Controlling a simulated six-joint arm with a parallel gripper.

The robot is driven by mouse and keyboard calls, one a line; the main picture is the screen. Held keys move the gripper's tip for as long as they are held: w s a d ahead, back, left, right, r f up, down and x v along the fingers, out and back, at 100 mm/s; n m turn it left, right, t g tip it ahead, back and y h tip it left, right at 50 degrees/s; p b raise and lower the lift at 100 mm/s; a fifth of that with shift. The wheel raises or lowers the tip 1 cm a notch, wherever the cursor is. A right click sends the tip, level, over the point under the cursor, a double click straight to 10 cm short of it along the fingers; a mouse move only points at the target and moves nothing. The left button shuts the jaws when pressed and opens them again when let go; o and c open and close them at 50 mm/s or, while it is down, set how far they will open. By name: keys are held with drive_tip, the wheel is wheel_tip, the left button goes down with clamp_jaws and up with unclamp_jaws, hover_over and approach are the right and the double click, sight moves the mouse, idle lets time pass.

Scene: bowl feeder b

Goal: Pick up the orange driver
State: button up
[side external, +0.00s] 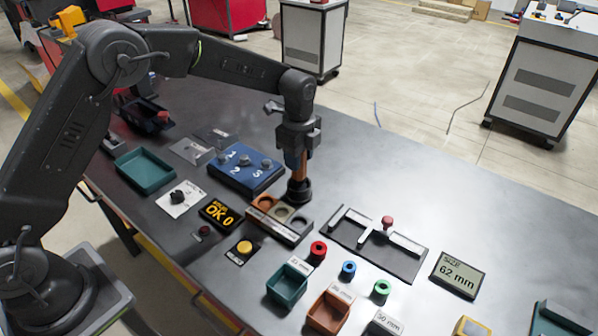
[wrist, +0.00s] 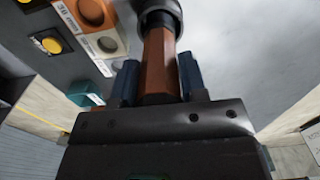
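The orange driver (side external: 296,167) stands upright below my gripper (side external: 298,152) in the side view, with a wide black round end (side external: 299,190) at the bottom. In the wrist view the orange handle (wrist: 160,65) lies between my two blue fingers, which press against its sides; my gripper (wrist: 161,78) is shut on it. The black end (wrist: 160,12) points away from the wrist. The driver is just behind a rack (side external: 279,231) with orange, beige and dark round seats. I cannot tell whether its end touches the table.
A blue numbered block (side external: 245,180) with several grey knobs stands left of the driver. A grey fixture (side external: 380,245) with a red knob lies to the right. Red, blue and green rings (side external: 349,269), small bins (side external: 288,286) and a size display (side external: 458,276) are in front. The table behind the driver is clear.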

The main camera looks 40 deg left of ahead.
drive_tip(key=c, duration=0.4)
drive_tip(key=shift+c, duration=0.4)
drive_tip(key=shift+r, duration=0.2)
drive_tip(key=shift+r, duration=0.2)
wheel_tip(320, 180, up, 3)
drive_tip(key=shift+r, duration=0.2)
drive_tip(key=s+a+r, duration=0.1)
drive_tip(key=a+r, duration=0.2)
drive_tip(key=a, duration=0.5)
drive_tip(key=s+a+r, duration=0.1)
drive_tip(key=a+r, duration=0.2)
drive_tip(key=a, duration=0.6)
drive_tip(key=shift+r, duration=0.15)
